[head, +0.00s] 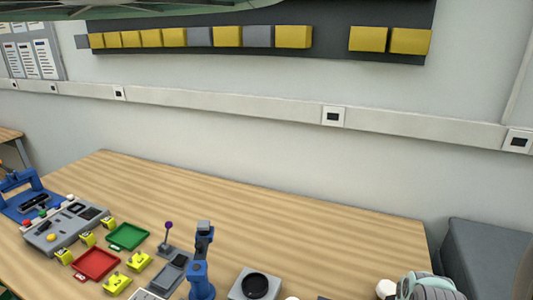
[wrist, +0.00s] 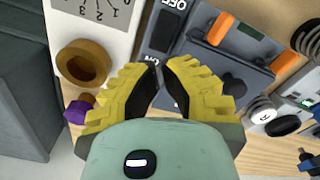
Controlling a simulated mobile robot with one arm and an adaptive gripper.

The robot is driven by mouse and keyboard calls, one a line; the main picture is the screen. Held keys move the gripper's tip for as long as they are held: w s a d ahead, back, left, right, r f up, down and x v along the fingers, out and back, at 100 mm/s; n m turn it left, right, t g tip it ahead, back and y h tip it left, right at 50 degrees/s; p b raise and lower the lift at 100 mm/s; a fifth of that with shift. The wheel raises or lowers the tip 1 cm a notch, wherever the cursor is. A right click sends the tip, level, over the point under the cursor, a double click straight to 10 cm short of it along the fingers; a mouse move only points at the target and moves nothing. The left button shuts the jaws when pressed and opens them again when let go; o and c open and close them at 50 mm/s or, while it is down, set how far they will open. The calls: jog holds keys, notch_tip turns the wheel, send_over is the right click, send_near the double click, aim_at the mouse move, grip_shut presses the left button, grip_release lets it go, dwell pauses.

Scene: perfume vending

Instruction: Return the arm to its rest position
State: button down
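My gripper (wrist: 161,66) shows in the wrist view, with yellow ribbed fingers, black inner pads and a pale green housing. Its fingertips are close together with a narrow gap, and nothing is held between them. Behind the fingers is a grey device (wrist: 160,32) marked OFF. A white panel with a brown round knob (wrist: 83,62) is at the left, and a purple knob (wrist: 79,110) lies beside the left finger. In the head view a pale green part of my arm shows at the bottom right; the fingertips cannot be made out there.
The wooden table (head: 270,215) is clear at its back and middle. Near its front are a green tray (head: 128,237), a red tray (head: 96,263), yellow blocks, a purple-topped lever (head: 168,226) and a blue upright device (head: 202,280). A grey cabinet (head: 490,255) stands right.

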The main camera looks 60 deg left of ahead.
jog(key=shift+r+p, duration=0.35)
jog(key=shift+r, duration=0.65)
jog(key=shift+w, duration=0.1)
